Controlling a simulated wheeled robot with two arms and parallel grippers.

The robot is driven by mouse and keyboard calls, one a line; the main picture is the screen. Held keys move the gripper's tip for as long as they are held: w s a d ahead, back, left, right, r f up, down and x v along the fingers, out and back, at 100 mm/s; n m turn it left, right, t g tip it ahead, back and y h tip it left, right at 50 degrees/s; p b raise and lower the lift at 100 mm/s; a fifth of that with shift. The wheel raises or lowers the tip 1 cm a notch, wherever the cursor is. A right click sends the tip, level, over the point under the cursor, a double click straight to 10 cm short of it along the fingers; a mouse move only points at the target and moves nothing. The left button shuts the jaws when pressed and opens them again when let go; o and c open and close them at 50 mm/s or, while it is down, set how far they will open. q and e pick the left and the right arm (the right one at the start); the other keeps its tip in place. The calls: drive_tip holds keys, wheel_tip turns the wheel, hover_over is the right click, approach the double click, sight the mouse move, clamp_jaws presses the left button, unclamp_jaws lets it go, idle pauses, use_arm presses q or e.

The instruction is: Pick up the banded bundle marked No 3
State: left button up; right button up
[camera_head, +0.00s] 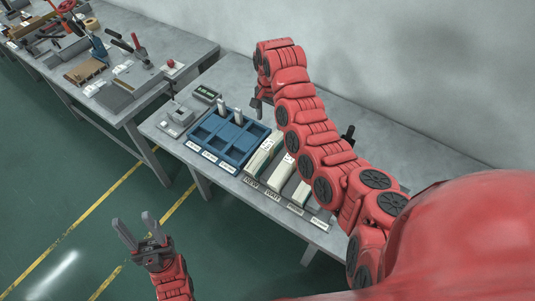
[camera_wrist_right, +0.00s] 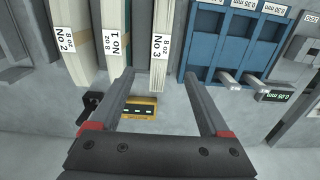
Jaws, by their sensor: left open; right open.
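The bundle marked No 3 (camera_wrist_right: 161,40) is a cream upright stack with a white label, beside the blue tray in the right wrist view. Bundles No 1 (camera_wrist_right: 115,45) and No 2 (camera_wrist_right: 68,40) stand beside it. In the head view the bundle nearest the tray (camera_head: 262,152) matches No 3, though its label is too small to read. My right gripper (camera_wrist_right: 158,73) is open, its fingers apart on either side of the near end of No 3; contact cannot be told. In the head view it hangs behind the tray (camera_head: 260,106). My left gripper (camera_head: 137,228) is open and empty above the floor.
The blue tray (camera_head: 229,139) has several compartments. A yellow device (camera_wrist_right: 140,107) lies near the right gripper. Another cluttered bench (camera_head: 155,83) is further left. My right arm covers part of the table.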

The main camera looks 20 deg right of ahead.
drive_tip(key=b, duration=0.4)
hover_over(267, 145)
drive_tip(key=f, duration=0.5)
drive_tip(key=d+f, duration=0.1)
drive_tip(key=f, duration=0.1)
drive_tip(key=shift+w+f, duration=0.1)
drive_tip(key=shift+f, duration=0.25)
wheel_tip(267, 145, down, 3)
drive_tip(key=shift+f+p, duration=0.1)
drive_tip(key=shift+p, duration=0.45)
drive_tip(key=shift+f, duration=0.45)
drive_tip(key=shift+f+p, duration=0.15)
drive_tip(key=shift+p, duration=0.25)
drive_tip(key=f+p, duration=0.2)
drive_tip(key=f, duration=0.1)
drive_tip(key=shift+a+f, duration=0.25)
drive_tip(key=shift+a, duration=0.15)
drive_tip(key=shift+f, duration=0.8)
clamp_jaws()
drive_tip(key=shift+r, duration=0.1)
